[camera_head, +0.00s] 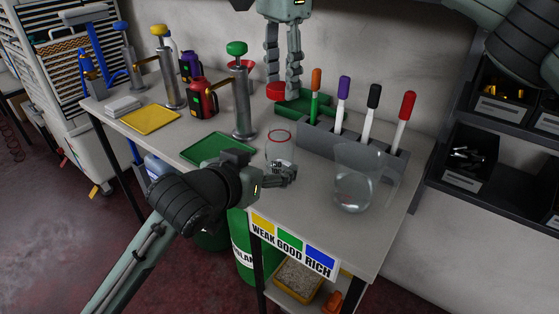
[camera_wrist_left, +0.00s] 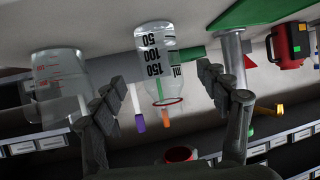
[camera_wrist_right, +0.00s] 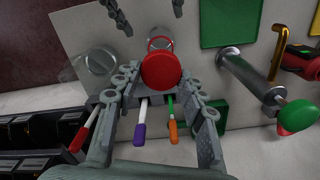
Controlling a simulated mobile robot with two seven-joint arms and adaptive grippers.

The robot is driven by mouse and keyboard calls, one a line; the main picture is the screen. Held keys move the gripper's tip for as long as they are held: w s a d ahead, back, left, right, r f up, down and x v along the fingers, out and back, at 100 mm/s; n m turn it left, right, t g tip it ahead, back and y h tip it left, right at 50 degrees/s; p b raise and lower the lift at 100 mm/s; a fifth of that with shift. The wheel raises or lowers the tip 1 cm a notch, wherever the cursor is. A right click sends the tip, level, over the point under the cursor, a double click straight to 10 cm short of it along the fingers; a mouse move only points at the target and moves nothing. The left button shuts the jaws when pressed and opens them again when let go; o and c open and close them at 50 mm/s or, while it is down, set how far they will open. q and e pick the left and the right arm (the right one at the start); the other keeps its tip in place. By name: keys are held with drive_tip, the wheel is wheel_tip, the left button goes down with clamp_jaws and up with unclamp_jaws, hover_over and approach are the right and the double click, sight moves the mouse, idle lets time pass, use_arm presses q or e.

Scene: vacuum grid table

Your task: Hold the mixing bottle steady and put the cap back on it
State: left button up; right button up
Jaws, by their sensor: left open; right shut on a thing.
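The clear mixing bottle stands uncapped near the table's front edge; its red rim (camera_head: 279,136) shows in the head view. The left wrist view shows the bottle (camera_wrist_left: 150,55) with black volume marks. My left gripper (camera_head: 287,174) is low at the bottle, its fingers open on either side of it; the left wrist view shows gaps at both sides. My right gripper (camera_head: 281,90) points down above and behind the bottle, shut on the red cap (camera_head: 276,91). The cap (camera_wrist_right: 161,71) covers part of the bottle (camera_wrist_right: 160,43) in the right wrist view.
A clear jug (camera_head: 352,190) stands right of the bottle. A grey rack (camera_head: 318,138) with several coloured droppers is behind them. A green mat (camera_head: 208,148), a steel pump (camera_head: 243,105) and a red jug (camera_head: 201,99) are on the left. Dark bins (camera_head: 468,160) hang at right.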

sight(274, 162)
use_arm(q)
drive_tip(key=x, duration=0.6)
drive_tip(key=shift+w+d+f, duration=0.1)
drive_tip(key=shift+w, duration=0.15)
drive_tip(key=shift+c, duration=0.5)
clamp_jaws()
use_arm(e)
drive_tip(key=shift+f, duration=2.5)
